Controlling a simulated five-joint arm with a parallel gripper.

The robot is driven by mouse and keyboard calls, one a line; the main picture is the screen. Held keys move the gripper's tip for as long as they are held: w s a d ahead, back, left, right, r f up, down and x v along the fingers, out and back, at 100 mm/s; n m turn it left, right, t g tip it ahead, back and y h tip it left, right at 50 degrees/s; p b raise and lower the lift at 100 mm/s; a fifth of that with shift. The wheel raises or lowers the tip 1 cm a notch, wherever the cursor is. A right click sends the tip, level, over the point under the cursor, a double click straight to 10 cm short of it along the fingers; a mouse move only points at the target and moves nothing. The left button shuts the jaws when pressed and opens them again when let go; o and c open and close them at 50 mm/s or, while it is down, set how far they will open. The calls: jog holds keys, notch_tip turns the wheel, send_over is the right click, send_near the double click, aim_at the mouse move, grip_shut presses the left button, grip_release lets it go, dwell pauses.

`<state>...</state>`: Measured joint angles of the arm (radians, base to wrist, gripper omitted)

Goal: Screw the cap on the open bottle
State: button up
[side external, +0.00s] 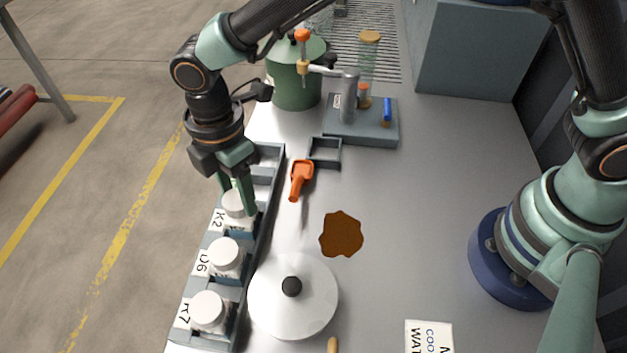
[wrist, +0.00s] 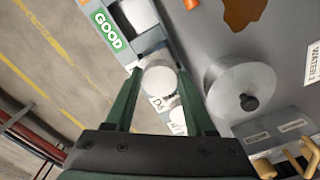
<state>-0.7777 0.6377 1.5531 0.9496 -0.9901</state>
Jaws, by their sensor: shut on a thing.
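Three white bottles stand in a row in the grey rack (side external: 262,228): the K2 bottle (side external: 233,205) at the far end, the D6 bottle (side external: 225,256) in the middle and the R7 bottle (side external: 208,311) nearest. My gripper (side external: 238,196) points down with its green fingers on either side of the K2 bottle's white top, shut on it. In the wrist view a round white top (wrist: 160,81) lies between the fingertips (wrist: 160,72). The fingers partly hide it, and I cannot tell cap from bottle there. The D6 and R7 tops look white and round.
A silver lid (side external: 292,308) with a black knob lies right of the rack. An orange handle (side external: 301,178) and a brown patch (side external: 341,234) lie beyond it. A green pot (side external: 296,82) and a grey stand (side external: 378,122) are behind. The table's middle right is clear.

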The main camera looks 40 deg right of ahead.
jog(key=shift+f, duration=0.6)
dwell(1.2)
jog(key=m, duration=0.4)
jog(key=shift+s+m, duration=0.1)
jog(key=shift+m, duration=0.2)
jog(key=m, duration=0.4)
jog(key=shift+m, duration=0.3)
jog(key=shift+s, duration=0.1)
jog(key=shift+m, duration=0.6)
jog(key=m, duration=0.3)
jog(key=shift+a, duration=0.1)
